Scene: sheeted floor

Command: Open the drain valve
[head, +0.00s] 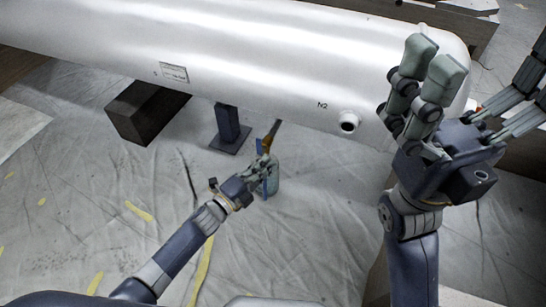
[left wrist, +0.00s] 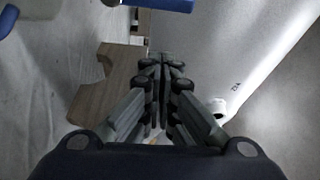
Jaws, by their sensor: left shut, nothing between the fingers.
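A white tank (head: 230,60) lies across the top of the head view. Below it, a small brown-orange valve fitting (head: 270,136) shows beside a thin blue handle (head: 259,146). My left gripper (head: 268,168) is at the blue handle, overlapping it and hiding part of it; I cannot tell whether they touch. In the left wrist view the left fingers (left wrist: 163,75) are together with nothing between them, and a blue piece (left wrist: 168,4) shows at the top edge. My right gripper (head: 465,85) is raised close to the head camera, fingers spread and empty.
A nozzle (head: 348,122) sticks out of the tank near the N2 label. A dark block (head: 146,110) and a blue-grey support post (head: 228,125) stand under the tank. The floor sheet (head: 110,190) is wrinkled, with yellow marks, and mostly clear at lower left.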

